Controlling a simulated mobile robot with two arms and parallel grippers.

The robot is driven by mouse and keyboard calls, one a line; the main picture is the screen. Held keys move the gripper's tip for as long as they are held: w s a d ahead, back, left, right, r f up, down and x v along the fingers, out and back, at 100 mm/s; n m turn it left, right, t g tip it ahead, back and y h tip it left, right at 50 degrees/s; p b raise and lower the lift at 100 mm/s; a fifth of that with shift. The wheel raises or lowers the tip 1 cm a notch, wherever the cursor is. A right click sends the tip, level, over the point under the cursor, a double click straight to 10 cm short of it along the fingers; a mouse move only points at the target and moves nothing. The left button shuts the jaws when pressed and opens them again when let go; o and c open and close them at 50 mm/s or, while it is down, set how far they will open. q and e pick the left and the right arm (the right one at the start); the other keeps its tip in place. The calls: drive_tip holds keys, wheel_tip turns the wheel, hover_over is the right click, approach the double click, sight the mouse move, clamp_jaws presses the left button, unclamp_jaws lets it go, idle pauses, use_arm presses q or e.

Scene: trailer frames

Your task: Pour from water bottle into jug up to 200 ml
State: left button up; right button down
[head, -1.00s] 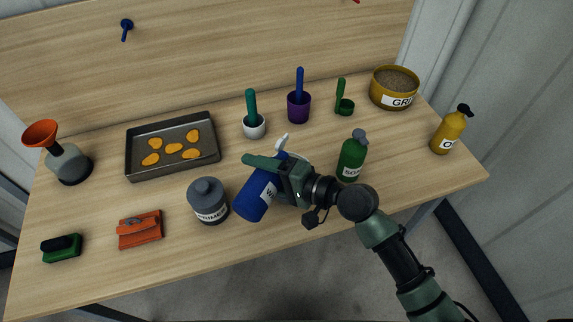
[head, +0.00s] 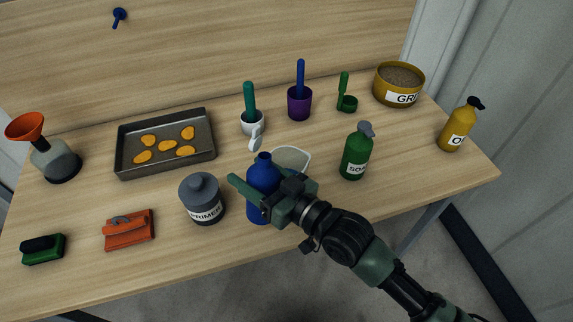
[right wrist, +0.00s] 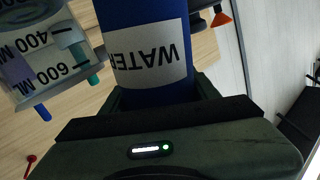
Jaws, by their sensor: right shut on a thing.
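The blue water bottle (head: 263,178) stands upright near the front middle of the table in the head view. My right gripper (head: 266,192) is shut around its body. In the right wrist view the bottle (right wrist: 145,50) shows its upside-down WATER label between the fingers. The clear jug (head: 291,158) is just behind and right of the bottle, partly hidden by bottle and gripper, with its white handle towards the back left. The jug (right wrist: 45,60) shows 400 ML and 600 ML marks in the right wrist view. I cannot tell its water level. My left gripper is out of view.
A grey primer jar (head: 202,198) stands close left of the bottle, and a green soap bottle (head: 356,152) to the right. A white mortar (head: 252,124), purple cup (head: 299,104) and baking tray (head: 165,170) are behind. The table's front edge is near.

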sight(256, 168)
drive_tip(key=shift+s+a+f+n+b, duration=0.1)
drive_tip(key=shift+s+f+n+b, duration=0.1)
drive_tip(key=shift+f+n+b, duration=0.65)
drive_tip(key=shift+r+n+p, duration=0.3)
drive_tip(key=shift+r+n, duration=0.05)
drive_tip(key=shift+r, duration=0.1)
wheel_tip(256, 168, up, 6)
drive_tip(key=p, duration=0.5)
drive_tip(key=shift+f, duration=0.25)
drive_tip(key=shift+s+f, duration=0.1)
